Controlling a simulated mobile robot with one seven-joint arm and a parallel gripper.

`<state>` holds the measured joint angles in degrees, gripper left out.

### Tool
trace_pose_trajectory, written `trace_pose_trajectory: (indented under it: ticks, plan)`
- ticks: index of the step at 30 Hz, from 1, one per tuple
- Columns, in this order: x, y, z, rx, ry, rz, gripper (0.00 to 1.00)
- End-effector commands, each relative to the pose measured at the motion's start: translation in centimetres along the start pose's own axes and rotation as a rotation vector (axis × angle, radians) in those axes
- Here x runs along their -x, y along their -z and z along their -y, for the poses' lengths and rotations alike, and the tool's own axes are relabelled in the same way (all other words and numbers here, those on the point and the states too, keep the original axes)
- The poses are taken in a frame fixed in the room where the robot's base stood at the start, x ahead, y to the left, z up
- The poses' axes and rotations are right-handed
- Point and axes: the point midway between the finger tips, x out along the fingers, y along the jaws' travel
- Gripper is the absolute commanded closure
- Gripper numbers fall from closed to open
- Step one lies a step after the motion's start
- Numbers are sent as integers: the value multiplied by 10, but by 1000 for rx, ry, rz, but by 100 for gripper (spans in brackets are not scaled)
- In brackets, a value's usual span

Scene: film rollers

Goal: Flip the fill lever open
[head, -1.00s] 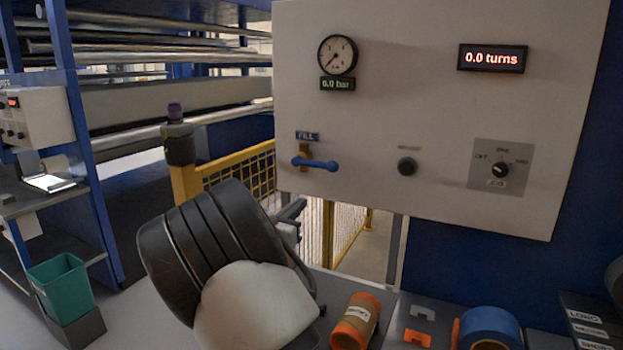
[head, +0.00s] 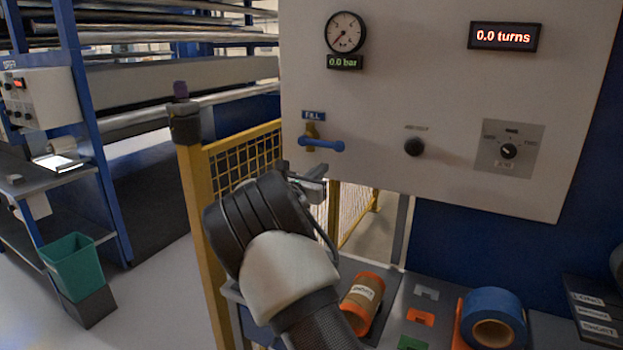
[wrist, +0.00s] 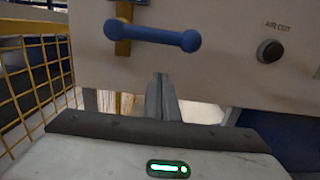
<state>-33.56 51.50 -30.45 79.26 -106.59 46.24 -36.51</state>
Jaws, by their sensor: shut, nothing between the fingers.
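The blue fill lever (head: 321,144) is mounted on the white panel under a small FILL label (head: 314,115). Its handle lies nearly level, pointing right from a yellow-brown valve body. The wrist view shows the lever (wrist: 152,33) with a round knob at each end. My gripper (head: 311,173) is just below the lever in the head view, apart from it. In the wrist view the fingers (wrist: 163,82) are together and empty, pointing at the panel's lower edge below the lever.
The white panel (head: 420,70) also carries a gauge (head: 346,33) with a 0.0 bar readout, a 0.0 turns display (head: 505,36), a black button (head: 414,147) and a rotary knob (head: 508,151). A yellow fence (head: 240,160) stands left. Rolls (head: 364,297) lie on the bench below.

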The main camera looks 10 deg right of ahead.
Motion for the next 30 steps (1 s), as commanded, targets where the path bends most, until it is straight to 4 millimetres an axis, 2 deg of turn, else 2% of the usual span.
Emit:
trace_pose_trajectory:
  ticks: [1, 8, 30]
  plan:
    - [-1, -14, -1, -6, -1, 3, 100]
    - [-6, -36, 0, -3, 0, 0, 100]
    - [-7, -44, 1, 50, -3, 0, 100]
